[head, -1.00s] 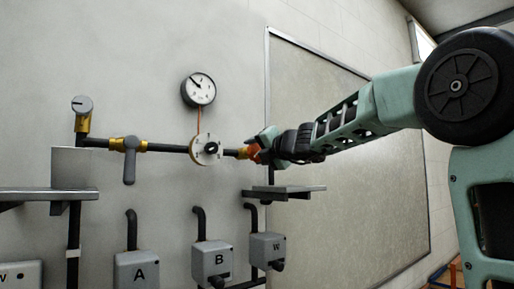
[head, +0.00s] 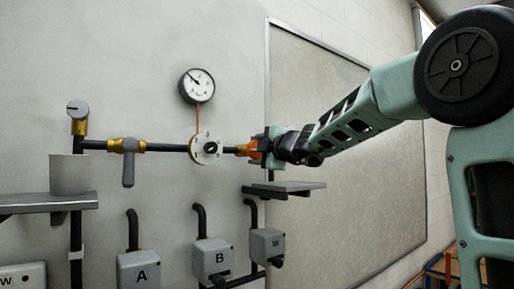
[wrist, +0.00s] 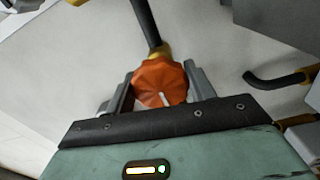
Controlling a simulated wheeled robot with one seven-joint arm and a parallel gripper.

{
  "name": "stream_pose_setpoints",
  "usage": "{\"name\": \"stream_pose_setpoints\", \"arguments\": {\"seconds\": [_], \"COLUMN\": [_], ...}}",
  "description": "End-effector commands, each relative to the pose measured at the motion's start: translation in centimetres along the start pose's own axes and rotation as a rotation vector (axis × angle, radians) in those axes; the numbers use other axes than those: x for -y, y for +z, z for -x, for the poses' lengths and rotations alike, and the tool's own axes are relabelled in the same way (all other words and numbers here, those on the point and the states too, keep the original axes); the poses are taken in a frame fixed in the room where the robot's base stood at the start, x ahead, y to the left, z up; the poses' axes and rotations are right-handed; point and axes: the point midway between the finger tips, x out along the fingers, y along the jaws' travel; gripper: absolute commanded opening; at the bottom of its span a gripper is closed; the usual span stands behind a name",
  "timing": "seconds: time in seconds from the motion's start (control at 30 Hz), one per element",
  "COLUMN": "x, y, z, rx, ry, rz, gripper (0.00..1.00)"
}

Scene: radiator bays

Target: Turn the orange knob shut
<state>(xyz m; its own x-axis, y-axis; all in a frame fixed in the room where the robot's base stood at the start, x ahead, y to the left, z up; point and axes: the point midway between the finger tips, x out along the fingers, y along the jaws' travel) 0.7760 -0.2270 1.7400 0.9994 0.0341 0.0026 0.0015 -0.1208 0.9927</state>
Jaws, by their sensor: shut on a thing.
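The orange knob (head: 254,149) sits at the right end of the dark horizontal pipe (head: 168,148), behind a brass fitting. In the wrist view the orange knob (wrist: 160,83) is faceted and has a white mark on its front, pointing toward the gripper palm and slightly right. My gripper (head: 262,148) is around the knob, and the wrist view shows its two fingers (wrist: 158,88) on either side of it, shut on it. The knob's far side is hidden.
A small grey shelf (head: 285,188) sticks out just below my gripper. A white dial (head: 206,149), a gauge (head: 197,85) and a grey lever valve (head: 128,165) are left along the pipe. Grey boxes (head: 212,261) hang below. A cup (head: 70,174) stands on the left shelf.

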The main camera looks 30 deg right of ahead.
Motion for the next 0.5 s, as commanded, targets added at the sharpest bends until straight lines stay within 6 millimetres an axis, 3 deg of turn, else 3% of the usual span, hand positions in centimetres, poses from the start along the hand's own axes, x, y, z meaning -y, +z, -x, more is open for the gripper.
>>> {"name": "stream_pose_setpoints", "arguments": {"seconds": [0.5], "x": [0.26], "y": [0.02], "z": [-0.03], "rx": [0.001], "ry": [-0.004], "rz": [-0.055], "gripper": [0.31]}}
